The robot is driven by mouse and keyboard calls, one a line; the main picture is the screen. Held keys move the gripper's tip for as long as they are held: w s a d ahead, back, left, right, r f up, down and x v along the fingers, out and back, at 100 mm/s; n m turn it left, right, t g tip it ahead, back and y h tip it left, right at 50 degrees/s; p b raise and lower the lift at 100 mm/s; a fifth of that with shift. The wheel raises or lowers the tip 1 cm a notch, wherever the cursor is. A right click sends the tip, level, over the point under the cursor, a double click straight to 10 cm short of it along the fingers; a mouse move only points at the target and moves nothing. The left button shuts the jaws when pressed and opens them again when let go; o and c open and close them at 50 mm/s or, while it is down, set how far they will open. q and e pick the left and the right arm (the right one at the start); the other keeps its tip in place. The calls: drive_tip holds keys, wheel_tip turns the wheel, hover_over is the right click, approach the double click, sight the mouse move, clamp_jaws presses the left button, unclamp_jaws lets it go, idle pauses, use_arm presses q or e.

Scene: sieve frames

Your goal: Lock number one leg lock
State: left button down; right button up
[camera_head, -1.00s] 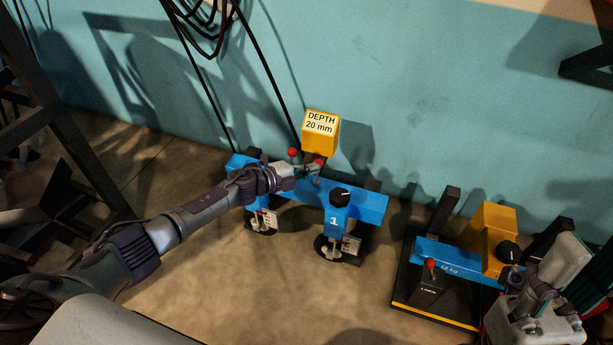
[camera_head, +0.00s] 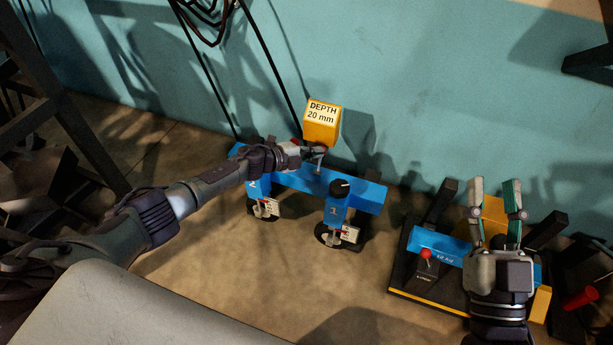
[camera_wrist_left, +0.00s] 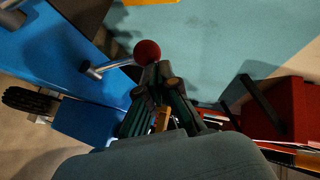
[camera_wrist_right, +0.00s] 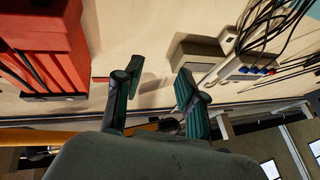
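The blue frame (camera_head: 300,181) stands on the floor near the wall, with a yellow "DEPTH 20 mm" block (camera_head: 322,126) above it. Its leg marked 1 (camera_head: 334,210) has a black knob (camera_head: 340,187) on top and a foot with a white tag below. My left gripper (camera_head: 321,151) is at the frame's middle, below the yellow block. In the left wrist view its fingers (camera_wrist_left: 157,84) are together, with a red ball-ended lever (camera_wrist_left: 147,52) just beyond the tips; contact is unclear. My right gripper (camera_head: 494,192) is open and empty, fingers up, above the second blue unit.
The second unit, with a blue bar (camera_head: 436,244), a red-knobbed lever (camera_head: 425,254) and a black base (camera_head: 400,287), stands at right. A red cylinder (camera_head: 581,298) lies at far right. Cables (camera_head: 212,22) hang on the wall. Floor before leg 1 is clear.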

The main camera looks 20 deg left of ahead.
use_arm(q)
drive_tip(key=shift+w+r, duration=0.15)
drive_tip(key=shift+w, duration=0.15)
use_arm(e)
drive_tip(key=shift+s+r+t, duration=0.2)
drive_tip(key=shift+r+t, duration=0.1)
drive_tip(key=shift+r, duration=0.05)
use_arm(q)
drive_tip(key=shift+w+r, duration=0.1)
